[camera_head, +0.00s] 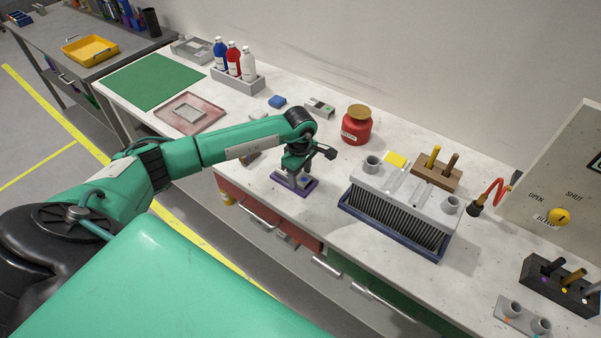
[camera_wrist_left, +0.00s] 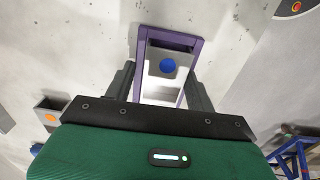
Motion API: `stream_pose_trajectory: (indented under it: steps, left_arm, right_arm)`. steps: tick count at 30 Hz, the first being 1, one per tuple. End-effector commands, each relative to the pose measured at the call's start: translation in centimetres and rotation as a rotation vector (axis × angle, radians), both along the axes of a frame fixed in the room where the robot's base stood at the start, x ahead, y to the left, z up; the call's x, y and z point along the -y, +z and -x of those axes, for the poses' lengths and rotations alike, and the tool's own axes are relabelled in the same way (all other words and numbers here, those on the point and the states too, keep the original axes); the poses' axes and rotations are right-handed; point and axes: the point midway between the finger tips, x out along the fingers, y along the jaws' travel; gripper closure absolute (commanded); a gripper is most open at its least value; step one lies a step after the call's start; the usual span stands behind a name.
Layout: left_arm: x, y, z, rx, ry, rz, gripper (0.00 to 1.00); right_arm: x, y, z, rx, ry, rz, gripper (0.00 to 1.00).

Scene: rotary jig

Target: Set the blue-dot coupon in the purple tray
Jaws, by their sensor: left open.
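The purple tray (camera_head: 306,192) lies on the white bench near its front edge, below my left gripper (camera_head: 297,171). In the left wrist view the tray's purple rim (camera_wrist_left: 172,37) frames a pale inside. The coupon, a grey piece with a blue dot (camera_wrist_left: 167,66), shows within the rim. My left gripper's dark fingers (camera_wrist_left: 160,80) are open, one on each side of the tray and coupon, and I see no grip on the coupon. The lower part of the tray is hidden by the gripper body. My right gripper is out of view.
A red jar (camera_head: 356,125) stands behind the gripper. A grey rack in a blue tray (camera_head: 385,232) is close on the right. A small grey holder (camera_head: 320,108) and a blue block (camera_head: 277,102) lie behind. A bottle rack (camera_head: 238,80) and green mat (camera_head: 150,81) are farther left.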

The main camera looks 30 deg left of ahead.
Motion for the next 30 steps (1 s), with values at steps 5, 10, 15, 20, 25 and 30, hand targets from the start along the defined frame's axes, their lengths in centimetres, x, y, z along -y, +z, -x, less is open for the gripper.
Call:
stream_pose_trajectory:
  steps: [5, 10, 15, 20, 25, 30]
  left_arm:
    - [0.4, 0.3, 1.1, -0.031, -0.007, 0.001, 0.33]
    - [0.2, 4.0, 0.7, -0.018, -0.008, -0.002, 0.33]
    - [0.2, 8.1, 0.6, -0.014, -0.006, -0.002, 0.33]
    - [0.2, 10.8, 0.6, -0.015, -0.006, -0.002, 0.33]
    - [0.1, 12.2, 0.6, -0.016, -0.004, -0.002, 0.33]
    - [0.2, 12.4, 0.6, -0.016, -0.004, -0.002, 0.33]
  right_arm:
    - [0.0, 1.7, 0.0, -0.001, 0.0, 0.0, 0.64]
    - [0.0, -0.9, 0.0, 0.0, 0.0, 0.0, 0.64]
    - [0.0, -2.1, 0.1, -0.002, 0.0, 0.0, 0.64]
    - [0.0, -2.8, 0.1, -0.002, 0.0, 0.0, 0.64]
    - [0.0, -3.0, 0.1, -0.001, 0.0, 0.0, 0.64]
    - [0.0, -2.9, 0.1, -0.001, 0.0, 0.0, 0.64]
